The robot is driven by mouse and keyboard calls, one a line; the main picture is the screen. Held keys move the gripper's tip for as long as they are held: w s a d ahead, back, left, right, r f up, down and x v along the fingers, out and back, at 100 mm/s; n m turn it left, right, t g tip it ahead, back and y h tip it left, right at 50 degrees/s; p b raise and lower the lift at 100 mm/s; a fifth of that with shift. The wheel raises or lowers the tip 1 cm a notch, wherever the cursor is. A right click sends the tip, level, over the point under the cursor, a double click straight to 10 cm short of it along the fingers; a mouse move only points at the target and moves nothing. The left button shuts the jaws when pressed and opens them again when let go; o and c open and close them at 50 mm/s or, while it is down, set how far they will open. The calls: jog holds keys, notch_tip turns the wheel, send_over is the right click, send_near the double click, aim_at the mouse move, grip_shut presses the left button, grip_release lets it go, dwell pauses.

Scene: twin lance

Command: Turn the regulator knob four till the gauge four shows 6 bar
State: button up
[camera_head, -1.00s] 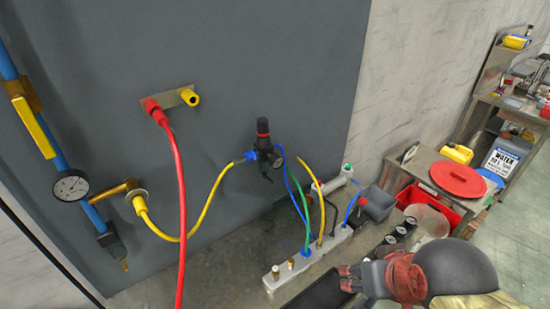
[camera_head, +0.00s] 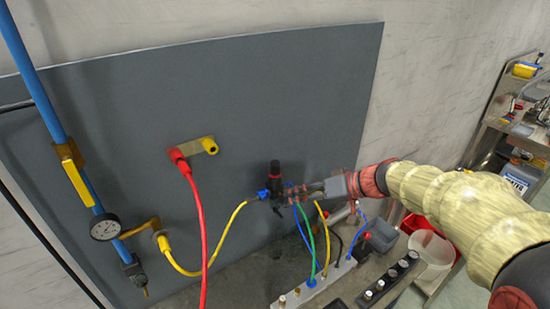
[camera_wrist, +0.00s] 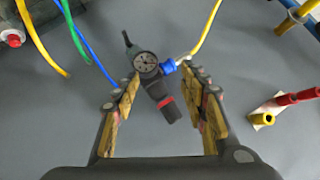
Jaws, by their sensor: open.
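The regulator (camera_head: 275,182) is a black body with a red-banded black knob (camera_head: 274,168) on top, mounted on the grey panel. In the wrist view the knob (camera_wrist: 171,112) points down and slightly right, between the two fingers. In the head view this gauge is hidden behind my gripper. My gripper (camera_wrist: 165,88) is open, with clear space on both sides of the knob. In the head view my gripper (camera_head: 291,193) is at the regulator's right side.
A yellow hose (camera_head: 222,231) joins the regulator's left through a blue fitting. Blue, green and yellow hoses hang below my gripper to a manifold (camera_head: 318,283). A red hose (camera_head: 202,240) hangs at left.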

aim_at(278, 164)
jog(key=w+r+n, duration=0.2)
jog(key=w+a+r+n+t+y, duration=0.1)
jog(key=r+n, duration=0.1)
jog(key=w+a+r+n+t, duration=0.1)
jog(key=w+r+n, duration=0.1)
jog(key=r, duration=0.1)
jog(key=shift+w+n+y, duration=0.3)
jog(key=shift+w+y, duration=0.05)
jog(key=shift+y, duration=0.05)
jog(key=p+x, duration=0.1)
jog(key=x, duration=0.6)
jog(key=c, duration=0.3)
jog(key=c, duration=0.8)
grip_shut()
